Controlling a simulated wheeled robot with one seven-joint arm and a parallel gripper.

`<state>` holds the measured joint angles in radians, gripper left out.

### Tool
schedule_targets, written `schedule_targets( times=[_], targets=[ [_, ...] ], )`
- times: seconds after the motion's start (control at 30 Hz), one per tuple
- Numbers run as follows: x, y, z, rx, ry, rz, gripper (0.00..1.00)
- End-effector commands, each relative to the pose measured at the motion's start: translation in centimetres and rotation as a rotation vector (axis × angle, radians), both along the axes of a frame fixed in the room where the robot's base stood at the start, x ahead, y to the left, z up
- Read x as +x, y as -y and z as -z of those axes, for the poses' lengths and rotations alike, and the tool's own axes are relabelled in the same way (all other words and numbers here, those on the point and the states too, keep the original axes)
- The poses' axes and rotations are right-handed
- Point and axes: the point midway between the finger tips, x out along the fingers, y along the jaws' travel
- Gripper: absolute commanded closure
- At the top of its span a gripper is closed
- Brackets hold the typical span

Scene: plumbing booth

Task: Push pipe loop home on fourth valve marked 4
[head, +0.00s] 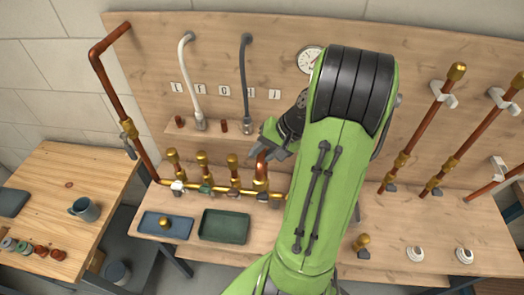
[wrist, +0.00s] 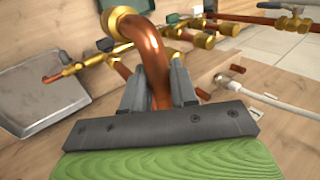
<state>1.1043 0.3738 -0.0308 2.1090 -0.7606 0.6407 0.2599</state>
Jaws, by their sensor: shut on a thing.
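The copper pipe loop (head: 262,162) is a bent pipe held by my gripper (head: 268,149) above the right part of the brass manifold (head: 220,191). In the wrist view the loop (wrist: 148,52) curves between the two fingers of my gripper (wrist: 157,82), and its far end meets a brass fitting (wrist: 118,18). In the head view the loop stands over a brass fitting (head: 261,184), the fourth from the left on the manifold. Whether it is fully seated cannot be told. Three other brass-topped valves (head: 202,158) stand to its left. The number markings are too small to read.
A blue tray (head: 150,231) and a green tray (head: 212,238) lie in front of the manifold. A wooden shelf (head: 210,133) and hoses (head: 246,75) are on the back board. Copper pipes (head: 432,115) stand at the right. A mug (head: 84,209) is on the left table.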

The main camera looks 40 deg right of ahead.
Motion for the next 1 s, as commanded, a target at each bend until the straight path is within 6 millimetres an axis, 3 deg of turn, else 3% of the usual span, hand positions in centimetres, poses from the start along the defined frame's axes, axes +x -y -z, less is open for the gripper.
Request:
schedule_targets(
  times=[0.13,1.0],
  targets=[
    [0.0,0.01,1.38,-0.001,0.001,0.001,1.0],
    [-0.03,0.0,1.57,-0.001,0.001,0.001,1.0]
  ],
)
